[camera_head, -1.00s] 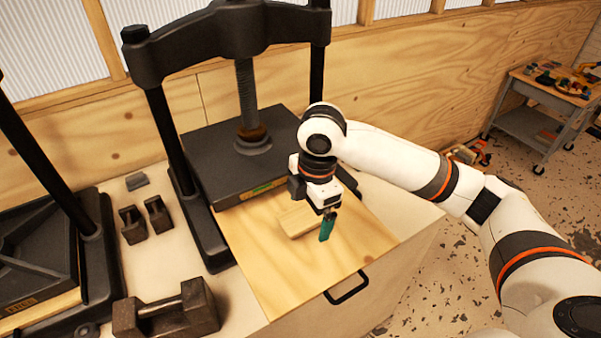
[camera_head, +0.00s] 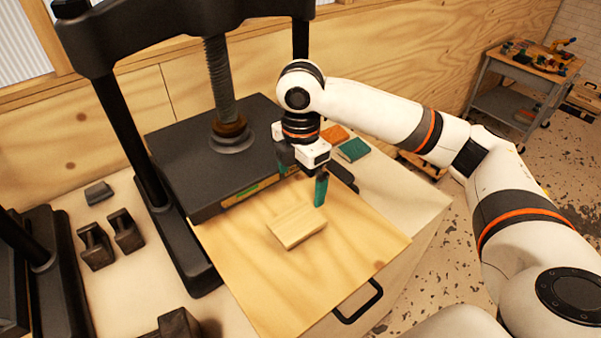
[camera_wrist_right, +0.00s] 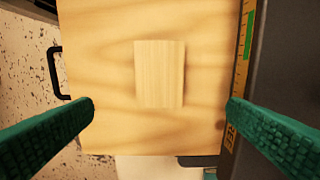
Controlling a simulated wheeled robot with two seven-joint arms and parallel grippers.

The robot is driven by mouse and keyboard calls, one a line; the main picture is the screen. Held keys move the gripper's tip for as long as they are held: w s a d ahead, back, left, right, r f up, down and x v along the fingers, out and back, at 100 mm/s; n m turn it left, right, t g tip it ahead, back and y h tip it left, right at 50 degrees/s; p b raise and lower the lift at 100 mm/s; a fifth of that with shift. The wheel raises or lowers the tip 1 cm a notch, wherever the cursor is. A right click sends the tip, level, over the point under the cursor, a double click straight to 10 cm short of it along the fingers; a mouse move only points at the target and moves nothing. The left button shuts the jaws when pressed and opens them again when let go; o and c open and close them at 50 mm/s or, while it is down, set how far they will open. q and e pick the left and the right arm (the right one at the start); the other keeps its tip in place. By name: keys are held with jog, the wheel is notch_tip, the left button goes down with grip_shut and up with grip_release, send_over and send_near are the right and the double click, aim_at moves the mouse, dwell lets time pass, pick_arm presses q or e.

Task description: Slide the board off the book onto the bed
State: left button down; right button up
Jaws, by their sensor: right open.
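A small pale wooden board (camera_head: 297,226) lies near the middle of the pulled-out plywood bed (camera_head: 345,262). It also shows in the right wrist view (camera_wrist_right: 160,75), lying flat between the fingers' lines of sight. I cannot make out a separate book under it. My right gripper (camera_head: 301,180) is open and empty, with green fingers, above the bed and behind the board, close to the black press plate. In the right wrist view its fingers are spread wide, one at each side of the board. My left gripper is not in view.
The black press plate (camera_head: 215,150) with its screw stands behind the bed. A black handle (camera_head: 358,301) is at the bed's front edge. Dark metal weights (camera_head: 95,245) sit at left. An orange block (camera_head: 335,134) and a green block (camera_head: 353,150) lie behind the gripper.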

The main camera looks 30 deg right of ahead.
send_over(301, 219)
notch_tip(301, 219, down, 4)
jog(key=shift+s+f+p, duration=0.1)
jog(key=shift+f+p, duration=0.1)
jog(key=shift+p, duration=0.25)
notch_tip(301, 219, down, 5)
jog(key=shift+f+p, duration=0.2)
jog(key=shift+p, duration=0.35)
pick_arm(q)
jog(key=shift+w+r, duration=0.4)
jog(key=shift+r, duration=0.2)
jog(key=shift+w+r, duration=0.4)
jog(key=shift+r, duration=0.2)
pick_arm(e)
jog(key=shift+f, duration=0.75)
